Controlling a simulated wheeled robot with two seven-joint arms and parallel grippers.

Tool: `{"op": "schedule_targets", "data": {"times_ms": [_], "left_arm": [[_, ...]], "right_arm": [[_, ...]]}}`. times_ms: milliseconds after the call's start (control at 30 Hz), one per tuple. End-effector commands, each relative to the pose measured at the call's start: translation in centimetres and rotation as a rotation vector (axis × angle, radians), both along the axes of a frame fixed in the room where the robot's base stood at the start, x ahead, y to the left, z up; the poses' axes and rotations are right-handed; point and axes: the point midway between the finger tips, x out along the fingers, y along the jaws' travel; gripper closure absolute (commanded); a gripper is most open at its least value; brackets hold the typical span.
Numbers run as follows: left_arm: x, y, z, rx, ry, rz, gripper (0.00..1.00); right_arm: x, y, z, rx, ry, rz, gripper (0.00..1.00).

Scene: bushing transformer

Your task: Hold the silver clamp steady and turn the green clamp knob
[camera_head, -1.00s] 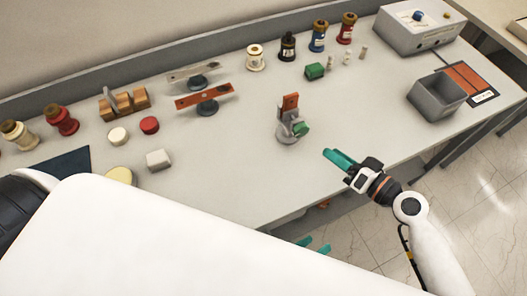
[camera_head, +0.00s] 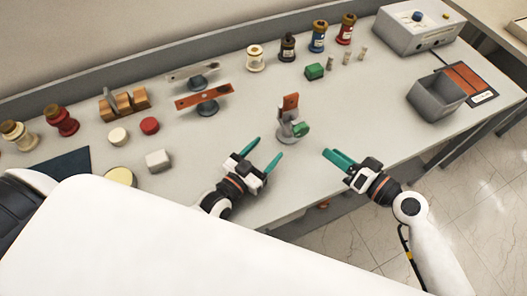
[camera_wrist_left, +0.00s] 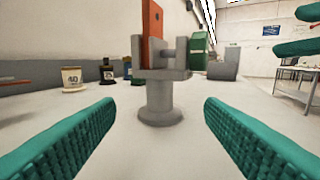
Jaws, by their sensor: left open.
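The silver clamp (camera_head: 283,132) stands upright on the table in the head view, with an orange-red piece (camera_head: 290,103) rising from its top. Its green knob (camera_head: 301,129) sits on its right side. My left gripper (camera_head: 269,148) is open and empty, just in front of the clamp. In the left wrist view the clamp's post (camera_wrist_left: 160,97) stands centred beyond the two spread teal fingers, with the green knob (camera_wrist_left: 199,48) at upper right. My right gripper (camera_head: 334,157) is right of the clamp, apart from it. Its fingers (camera_wrist_left: 305,30) show separated at the left wrist view's right edge.
A grey open bin (camera_head: 436,98) and a grey control box (camera_head: 420,28) stand at the right. A green block (camera_head: 315,71) and several spools line the back. A white block (camera_head: 158,160) lies left of my left gripper. The table around the clamp is clear.

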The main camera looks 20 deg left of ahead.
Motion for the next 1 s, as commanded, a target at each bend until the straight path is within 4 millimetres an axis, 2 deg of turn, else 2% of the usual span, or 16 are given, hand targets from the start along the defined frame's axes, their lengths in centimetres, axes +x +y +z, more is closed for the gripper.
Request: {"op": "schedule_targets", "data": {"times_ms": [167,600,800,1000], "left_arm": [[1.7,-0.4,-0.1,-0.003,0.007,0.0,0.37],[9.3,-2.9,-0.1,-0.002,0.006,0.0,0.37],[10.9,-3.4,-0.2,-0.003,0.007,0.0,0.37],[11.3,-3.6,-0.2,-0.003,0.007,0.0,0.37]], "right_arm": [[0.0,0.0,0.0,0.0,0.0,0.0,0.64],[0.0,0.0,0.0,0.0,0.0,0.0,0.64],[0.0,0.0,0.0,0.0,0.0,0.0,0.64],[0.0,0.0,0.0,0.0,0.0,0.0,0.64]]}}
